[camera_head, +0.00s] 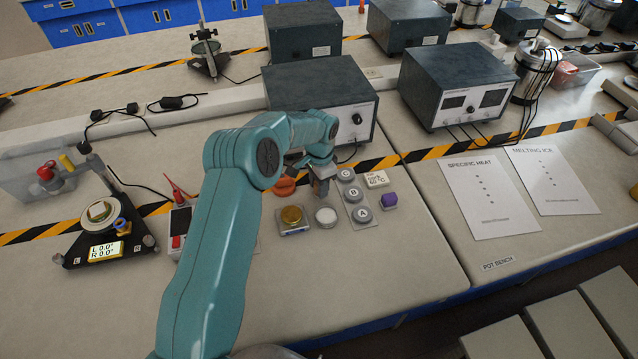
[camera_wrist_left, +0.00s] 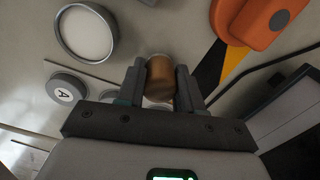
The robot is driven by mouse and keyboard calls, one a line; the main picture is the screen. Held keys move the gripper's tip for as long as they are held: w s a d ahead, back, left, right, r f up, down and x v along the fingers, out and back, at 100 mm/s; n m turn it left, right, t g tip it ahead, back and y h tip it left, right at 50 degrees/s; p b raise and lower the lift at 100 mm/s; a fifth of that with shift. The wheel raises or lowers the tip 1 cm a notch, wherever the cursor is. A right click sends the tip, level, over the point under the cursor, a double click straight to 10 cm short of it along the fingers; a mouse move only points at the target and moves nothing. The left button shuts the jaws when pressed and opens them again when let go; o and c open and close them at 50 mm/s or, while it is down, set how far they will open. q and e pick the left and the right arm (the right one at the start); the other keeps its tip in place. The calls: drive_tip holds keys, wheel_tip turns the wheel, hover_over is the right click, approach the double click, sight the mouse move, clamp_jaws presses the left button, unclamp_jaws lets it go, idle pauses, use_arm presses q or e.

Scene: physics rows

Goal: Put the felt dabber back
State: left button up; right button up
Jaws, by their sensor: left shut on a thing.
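My left gripper (camera_head: 321,187) is low over the bench, just behind a round white pad in a grey ring (camera_head: 326,216). In the left wrist view the left gripper (camera_wrist_left: 161,75) is shut on a short brown, wood-like cylinder (camera_wrist_left: 160,78), which I take to be the felt dabber. Its far end is hidden, and I cannot tell whether it touches the bench. The white pad also shows in the left wrist view (camera_wrist_left: 86,33), apart from the held piece. My right gripper is not in view.
A brass-coloured disc on a small stand (camera_head: 292,216), an orange piece (camera_head: 285,186), a strip of lettered grey discs (camera_head: 362,214) and a purple block (camera_head: 389,200) crowd round the gripper. A dark power box (camera_head: 320,95) stands behind.

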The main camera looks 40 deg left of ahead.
use_arm(q)
drive_tip(key=shift+f, duration=0.1)
drive_tip(key=shift+f, duration=0.15)
drive_tip(key=o, duration=0.9)
wheel_tip(320, 180, up, 13)
drive_tip(key=p, duration=0.6)
drive_tip(key=shift+f, duration=0.2)
drive_tip(key=shift+w, duration=0.1)
drive_tip(key=shift+d, duration=0.1)
